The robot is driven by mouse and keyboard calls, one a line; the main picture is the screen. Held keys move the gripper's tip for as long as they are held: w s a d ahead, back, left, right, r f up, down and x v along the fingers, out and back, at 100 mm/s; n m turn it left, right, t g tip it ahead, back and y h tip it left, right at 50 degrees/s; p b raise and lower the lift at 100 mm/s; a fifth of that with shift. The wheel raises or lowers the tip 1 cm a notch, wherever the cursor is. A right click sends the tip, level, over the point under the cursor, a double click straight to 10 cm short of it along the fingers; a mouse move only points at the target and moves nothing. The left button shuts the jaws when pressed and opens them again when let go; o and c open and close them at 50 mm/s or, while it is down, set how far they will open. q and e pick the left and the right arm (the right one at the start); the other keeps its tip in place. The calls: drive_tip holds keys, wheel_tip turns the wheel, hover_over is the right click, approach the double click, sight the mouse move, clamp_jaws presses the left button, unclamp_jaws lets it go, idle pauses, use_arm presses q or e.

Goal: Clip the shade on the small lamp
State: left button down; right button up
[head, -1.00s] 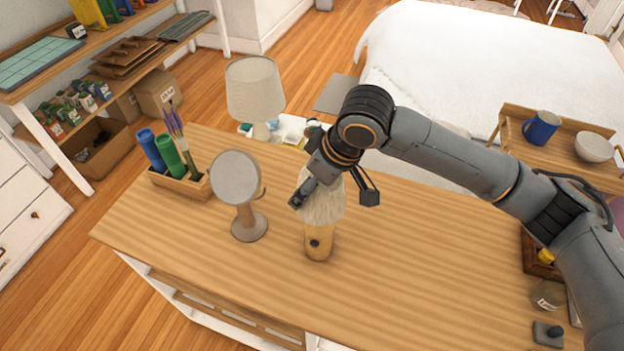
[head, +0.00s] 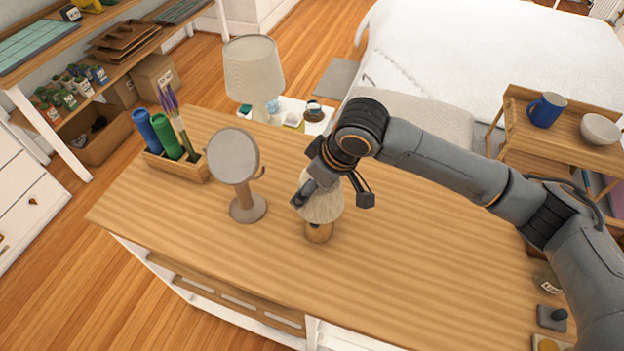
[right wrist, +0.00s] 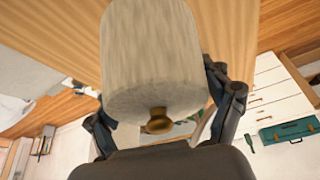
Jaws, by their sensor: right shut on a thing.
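A pale cream lamp shade (head: 322,208) is held by my right gripper (head: 331,193), which comes down from above with its fingers on either side. In the right wrist view the shade (right wrist: 155,55) fills the space between the fingers, with a brass-coloured knob (right wrist: 158,121) at its near end. The small lamp's wooden base (head: 318,233) stands upright on the table, directly under the shade. The shade's lower edge hides the base's upper part, so I cannot tell whether the two are clipped together. My left gripper is not in view.
A round mirror on a stand (head: 234,158) is close to the left of the lamp. A pen tray (head: 188,170) and a larger lamp (head: 253,72) are farther back. The wooden tabletop (head: 420,270) is clear to the right of the lamp.

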drive_tip(key=o, duration=0.9)
drive_tip(key=shift+r+p, duration=3.6)
drive_tip(key=shift+p, duration=0.55)
drive_tip(key=shift+f, duration=0.1)
